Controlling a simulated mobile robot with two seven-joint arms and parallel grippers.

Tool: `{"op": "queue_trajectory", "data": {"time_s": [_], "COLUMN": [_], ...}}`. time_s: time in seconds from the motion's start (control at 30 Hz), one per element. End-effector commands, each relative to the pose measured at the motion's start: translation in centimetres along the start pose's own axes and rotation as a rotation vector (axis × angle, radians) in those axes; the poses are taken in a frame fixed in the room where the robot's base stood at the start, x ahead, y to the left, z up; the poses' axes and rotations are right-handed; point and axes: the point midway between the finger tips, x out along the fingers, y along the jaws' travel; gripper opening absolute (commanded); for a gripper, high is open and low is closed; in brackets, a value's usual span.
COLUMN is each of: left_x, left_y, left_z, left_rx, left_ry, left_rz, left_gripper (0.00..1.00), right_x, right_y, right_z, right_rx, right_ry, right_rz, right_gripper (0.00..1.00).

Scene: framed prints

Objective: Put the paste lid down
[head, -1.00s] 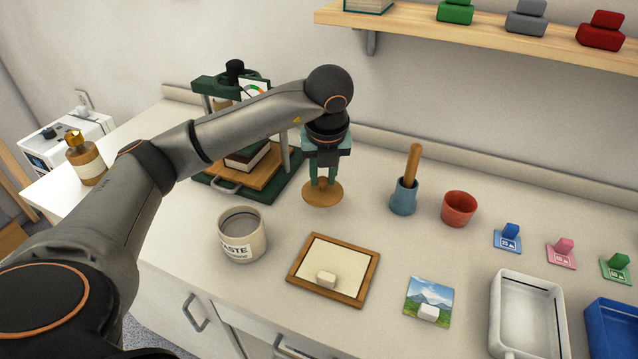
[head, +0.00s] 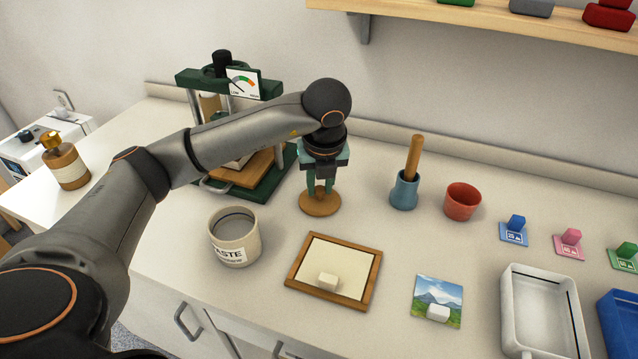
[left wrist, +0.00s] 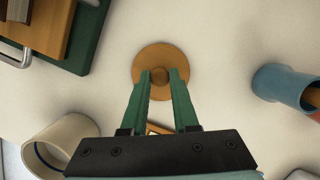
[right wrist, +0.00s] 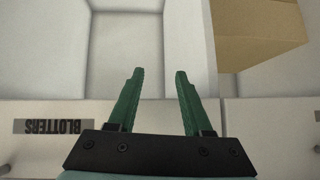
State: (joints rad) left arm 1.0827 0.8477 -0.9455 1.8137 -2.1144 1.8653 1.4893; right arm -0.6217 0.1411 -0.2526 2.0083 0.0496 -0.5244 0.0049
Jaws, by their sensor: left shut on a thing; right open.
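The paste lid (head: 320,204) is a round brown wooden disc with a knob, at the middle of the counter in the head view. My left gripper (head: 320,188) points down and is shut on the lid's knob; the lid also shows in the left wrist view (left wrist: 147,56) between the fingers. The lid is at or very near the counter top; I cannot tell if it touches. The paste pot (head: 234,238) stands uncovered to the lid's lower left. My right gripper (right wrist: 155,75) is open and empty above a pale open compartment, seen only in the right wrist view.
The green press (head: 225,180) stands left of the lid. A blue pot with a wooden-handled tool (head: 404,192) and a red cup (head: 461,202) stand to the right. A wood-framed board (head: 335,270) lies in front. Counter around the lid is clear.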

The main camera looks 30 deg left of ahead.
Motion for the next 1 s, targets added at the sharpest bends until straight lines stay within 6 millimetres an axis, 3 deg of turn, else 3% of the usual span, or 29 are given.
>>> {"op": "queue_trajectory", "data": {"time_s": [0.07,0.1,0.33,0.7,1.0], "left_x": [0.4,0.3,0.3,-0.3,-5.9], "left_y": [0.0,0.0,0.0,0.0,-0.1], "left_z": [-0.1,-0.1,-0.1,0.1,0.3], "left_rx": [0.000,0.000,0.000,0.000,0.002], "left_ry": [0.000,0.000,0.000,0.000,-0.001], "left_rz": [0.000,0.000,0.000,0.000,-0.002], "left_gripper": [0.00,0.30,0.56,0.58,0.58], "right_x": [0.3,0.2,0.2,-0.3,-2.9], "right_y": [0.1,0.1,0.1,0.0,1.0], "right_z": [0.3,0.3,0.4,0.6,-1.0], "right_rx": [0.000,0.000,0.000,0.002,0.006], "right_ry": [-0.001,-0.002,-0.006,-0.017,-0.011], "right_rz": [0.001,0.001,0.001,0.001,0.034], "right_gripper": [0.50,0.50,0.50,0.50,0.50]}}
